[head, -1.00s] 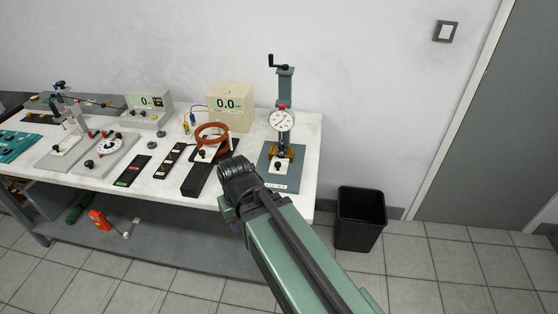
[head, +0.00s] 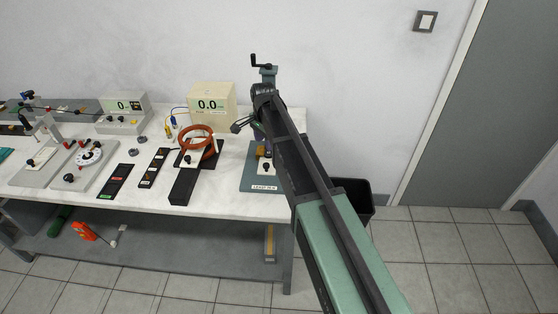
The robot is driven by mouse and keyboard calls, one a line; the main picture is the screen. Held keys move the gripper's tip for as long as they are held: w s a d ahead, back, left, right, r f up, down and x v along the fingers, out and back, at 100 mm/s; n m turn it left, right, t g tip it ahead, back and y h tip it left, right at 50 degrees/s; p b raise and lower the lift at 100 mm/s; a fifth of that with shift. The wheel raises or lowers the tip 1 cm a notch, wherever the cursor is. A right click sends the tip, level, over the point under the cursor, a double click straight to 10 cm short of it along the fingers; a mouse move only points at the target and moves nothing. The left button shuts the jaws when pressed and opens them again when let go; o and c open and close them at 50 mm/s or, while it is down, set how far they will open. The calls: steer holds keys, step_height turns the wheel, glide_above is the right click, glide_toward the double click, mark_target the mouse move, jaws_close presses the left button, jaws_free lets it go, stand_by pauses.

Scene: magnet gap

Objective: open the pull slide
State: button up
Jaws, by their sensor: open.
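My gripper (head: 241,125) is small and dark in the head view. It is open, with its fingers pointing left above the bench, between the orange ring and the crank-topped stand. No part is plainly marked as the pull slide. A small white plate with a black knob (head: 266,167) sits on the teal base (head: 252,177) of that stand, partly behind my arm. My gripper is apart from both knobs. My arm hides most of the stand and its dial.
A cream display box (head: 212,104) reading 0.0 stands at the back. A black block (head: 184,187) lies at the front of the white bench (head: 215,203). Several other instruments fill the left. A black bin (head: 356,196) stands on the floor, partly hidden by my arm.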

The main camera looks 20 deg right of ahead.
mark_target(266, 164)
step_height(266, 164, down, 11)
steer(key=b, duration=1.1)
steer(key=shift+r, duration=0.1)
steer(key=shift+c, duration=0.4)
jaws_close()
